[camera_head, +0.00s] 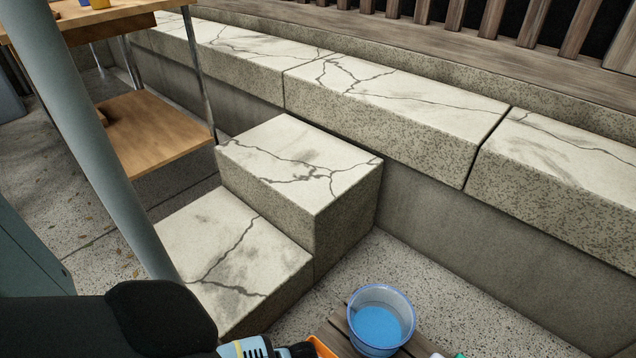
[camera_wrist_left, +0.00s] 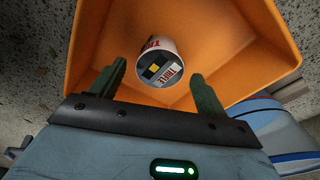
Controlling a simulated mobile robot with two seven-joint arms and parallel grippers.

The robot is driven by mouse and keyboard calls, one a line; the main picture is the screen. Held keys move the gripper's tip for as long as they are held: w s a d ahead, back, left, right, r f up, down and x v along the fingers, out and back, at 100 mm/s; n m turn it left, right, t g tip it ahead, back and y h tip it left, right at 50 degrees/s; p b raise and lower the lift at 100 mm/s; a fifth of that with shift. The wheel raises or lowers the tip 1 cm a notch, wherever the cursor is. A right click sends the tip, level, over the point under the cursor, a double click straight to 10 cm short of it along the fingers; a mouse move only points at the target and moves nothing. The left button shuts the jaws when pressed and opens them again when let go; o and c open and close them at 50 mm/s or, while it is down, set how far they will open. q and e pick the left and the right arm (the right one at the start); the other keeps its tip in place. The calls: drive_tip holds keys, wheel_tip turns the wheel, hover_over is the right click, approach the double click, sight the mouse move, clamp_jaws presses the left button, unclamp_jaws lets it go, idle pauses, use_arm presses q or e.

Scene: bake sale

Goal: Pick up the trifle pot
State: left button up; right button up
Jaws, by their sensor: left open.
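The trifle pot (camera_wrist_left: 160,66) shows in the left wrist view as a small white tub with red lettering and a dark label. In the head view only a corner of the orange crate (camera_head: 322,347) shows at the bottom edge, and the pot is hidden. My right gripper is not in view.
A clear tub with blue contents (camera_head: 377,326) stands on wooden slats (camera_head: 337,327) right of the crate. Cracked stone steps (camera_head: 300,165) and a long stone ledge (camera_head: 400,95) lie beyond. A wooden shelf unit (camera_head: 160,130) stands at the left.

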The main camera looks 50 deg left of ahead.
use_arm(q)
drive_tip(key=f, duration=0.1)
drive_tip(key=f+b, duration=0.1)
drive_tip(key=f, duration=0.1)
drive_tip(key=shift+w+d+f+b, duration=0.1)
drive_tip(key=shift+d+b, duration=0.1)
drive_tip(key=shift+b, duration=0.1)
drive_tip(key=shift+c, duration=0.4)
drive_tip(key=c, duration=0.9)
drive_tip(key=shift+r, duration=0.2)
wheel_tip(320, 180, up, 9)
drive_tip(key=p, duration=0.5)
drive_tip(key=shift+r+p, duration=0.4)
drive_tip(key=shift+p, duration=0.1)
